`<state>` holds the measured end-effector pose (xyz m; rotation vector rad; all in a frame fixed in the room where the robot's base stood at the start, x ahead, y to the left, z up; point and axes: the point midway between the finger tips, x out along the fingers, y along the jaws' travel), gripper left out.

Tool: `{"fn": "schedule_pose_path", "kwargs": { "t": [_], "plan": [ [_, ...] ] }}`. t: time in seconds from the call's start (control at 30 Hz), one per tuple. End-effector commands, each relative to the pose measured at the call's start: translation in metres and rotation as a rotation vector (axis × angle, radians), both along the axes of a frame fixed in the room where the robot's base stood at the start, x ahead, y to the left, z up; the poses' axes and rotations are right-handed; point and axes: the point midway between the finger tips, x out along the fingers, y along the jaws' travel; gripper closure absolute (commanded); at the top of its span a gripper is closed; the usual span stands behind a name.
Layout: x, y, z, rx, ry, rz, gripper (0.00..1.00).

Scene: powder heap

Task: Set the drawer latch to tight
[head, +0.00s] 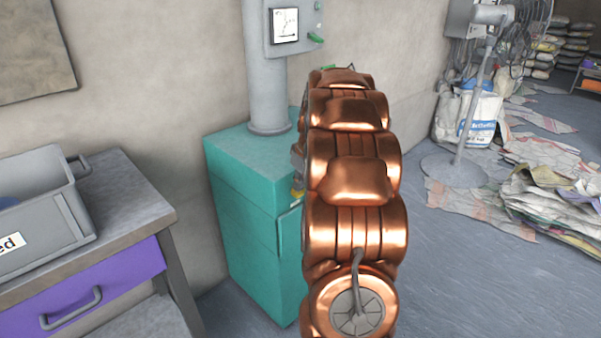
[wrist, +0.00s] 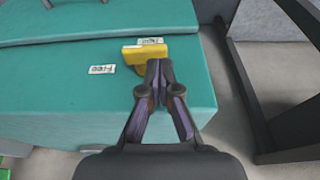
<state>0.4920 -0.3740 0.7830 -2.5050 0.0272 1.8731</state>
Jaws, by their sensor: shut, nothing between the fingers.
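The drawer latch (wrist: 143,52) is a yellow piece on the front of the teal cabinet (wrist: 60,115). In the wrist view its bar lies across the picture, just below one small white label (wrist: 152,41), which it partly covers. A second label (wrist: 101,69), upside down and seeming to read "Free", sits to its left. My gripper (wrist: 160,66) is shut and empty, its tips at the lower right of the latch; I cannot tell if they touch it. In the head view a bit of the yellow latch (head: 297,194) shows beside my copper arm, which hides my gripper.
A grey workbench (head: 125,190) with a purple drawer (head: 80,292) and a grey bin (head: 45,200) stands at left. A grey column (head: 268,85) rises from the cabinet. Dark frame legs (wrist: 245,90) stand right of the cabinet.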

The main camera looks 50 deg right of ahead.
Motion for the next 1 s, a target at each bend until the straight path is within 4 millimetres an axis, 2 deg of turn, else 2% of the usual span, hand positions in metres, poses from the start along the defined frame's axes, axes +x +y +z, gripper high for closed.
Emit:
{"fn": "schedule_pose_path", "kwargs": {
  "t": [0.2, 1.0],
  "plan": [
    [0.0000, 0.0001, -0.0114, 0.000, -0.001, 0.001, 1.00],
    [0.0001, 0.0033, -0.0130, -0.069, 0.001, 0.001, 1.00]
  ]
}}
